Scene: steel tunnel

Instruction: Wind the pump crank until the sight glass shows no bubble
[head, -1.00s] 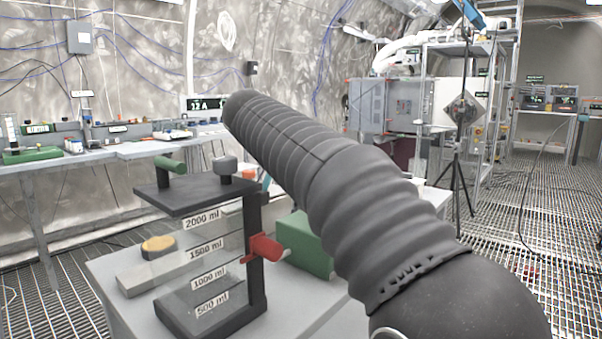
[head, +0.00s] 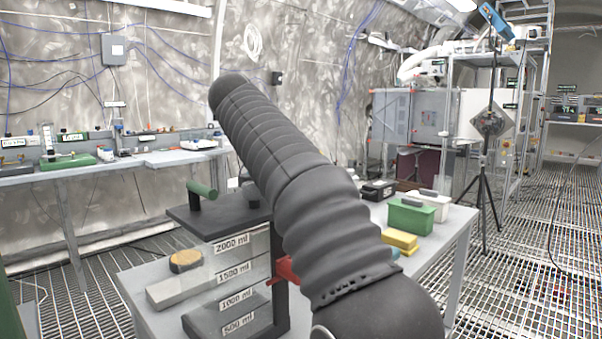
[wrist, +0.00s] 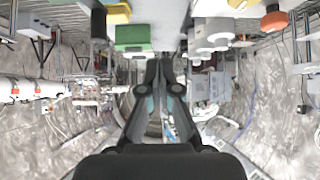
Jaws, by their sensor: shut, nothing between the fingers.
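A clear tank marked 500 to 2000 ml (head: 237,272) stands on the table in the head view, under a black top plate (head: 225,217). A green handle (head: 201,188) stands on that plate. A red lever (head: 287,268) on the tank's side is partly hidden by my arm. I cannot make out a sight glass or a bubble, and cannot tell whether the green handle belongs to a crank. My gripper (wrist: 162,66) shows in the wrist view, shut and empty, apart from the objects around it. My sleeved arm hides it in the head view.
The grey table (head: 140,283) also bears a green box (head: 410,220), a yellow block (head: 399,242) and a black case (head: 378,190). A tripod (head: 483,195) stands on the grating floor to the right. A wall bench (head: 110,165) with instruments runs along the left.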

